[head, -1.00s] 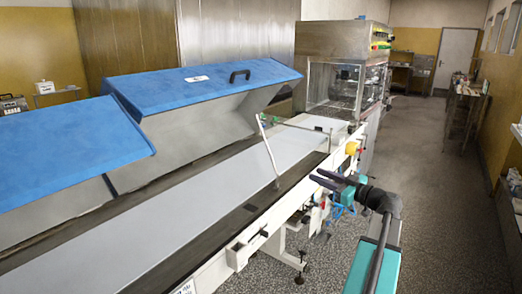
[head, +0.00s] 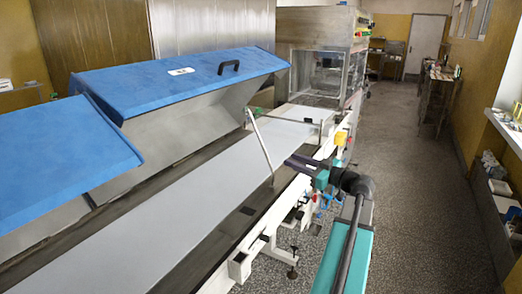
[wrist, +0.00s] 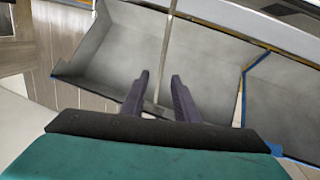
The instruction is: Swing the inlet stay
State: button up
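The inlet stay appears to be the thin pale rod (head: 261,146) that leans up from the near edge of the conveyor belt, its top tilted left toward the raised blue cover. My gripper (head: 290,161) is just right of the rod in the head view, with a small gap between them. In the wrist view my gripper (wrist: 160,77) has its two dark fingers apart and empty. The rod (wrist: 167,40) runs between them in the picture, seemingly beyond the tips; its exact depth I cannot tell.
The blue-lidded covers (head: 180,78) stand tilted open along the belt's far side. A cross bar (head: 285,118) spans the belt farther along, before the steel machine (head: 320,60). The white conveyor frame (head: 240,262) lies below my arm. The aisle floor (head: 415,180) at right is clear.

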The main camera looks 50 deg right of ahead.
aim_at(264, 150)
jog(key=shift+w+a, duration=0.15)
jog(key=shift+w, duration=0.1)
jog(key=w+p, duration=0.1)
jog(key=w, duration=0.3)
jog(key=w+p, duration=0.2)
jog(key=w, duration=0.3)
jog(key=w+p, duration=0.2)
jog(key=w, duration=0.3)
jog(key=shift+a, duration=0.4)
